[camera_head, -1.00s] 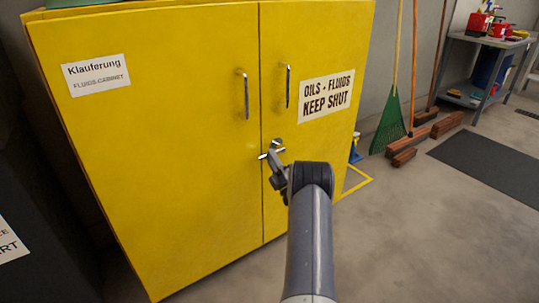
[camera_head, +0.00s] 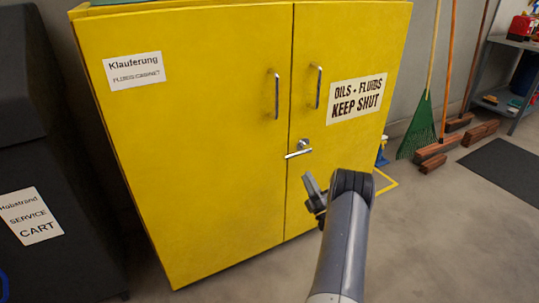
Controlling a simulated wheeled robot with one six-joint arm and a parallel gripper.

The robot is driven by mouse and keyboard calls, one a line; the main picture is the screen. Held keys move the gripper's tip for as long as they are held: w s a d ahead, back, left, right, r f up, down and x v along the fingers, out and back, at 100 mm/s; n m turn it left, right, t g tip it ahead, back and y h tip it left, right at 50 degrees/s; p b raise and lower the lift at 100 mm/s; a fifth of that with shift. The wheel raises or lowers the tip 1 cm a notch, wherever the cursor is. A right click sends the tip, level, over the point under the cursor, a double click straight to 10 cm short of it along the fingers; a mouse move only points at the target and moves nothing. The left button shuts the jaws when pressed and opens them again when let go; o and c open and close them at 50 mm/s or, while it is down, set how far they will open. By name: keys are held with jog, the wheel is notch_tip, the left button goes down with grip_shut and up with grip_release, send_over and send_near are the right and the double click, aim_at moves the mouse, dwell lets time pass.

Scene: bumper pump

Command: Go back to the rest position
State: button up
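My gripper (camera_head: 311,192) is in front of the yellow cabinet (camera_head: 200,170), just below and right of its lever latch (camera_head: 299,149). It is apart from the latch in the picture. The fingers are partly hidden by my wrist, so I cannot tell whether they are open or shut. Both cabinet doors look closed, with two upright metal handles (camera_head: 276,96) near the middle seam. The right door carries a sign reading "OILS - FLUIDS KEEP SHUT" (camera_head: 357,98).
A dark service cart (camera_head: 40,180) stands close on the left. Brooms and a green rake (camera_head: 419,130) lean on the wall at right, with wooden brush heads on the floor. A metal shelf (camera_head: 508,80) and dark mat (camera_head: 508,168) are farther right. The floor at front right is clear.

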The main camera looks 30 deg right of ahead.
aim_at(296, 153)
jog(key=b+x, duration=0.2)
jog(key=x, duration=0.8)
jog(key=shift+w, duration=0.25)
jog(key=shift+n+y, duration=0.4)
jog(key=shift+n, duration=0.1)
jog(key=shift+a+r, duration=0.1)
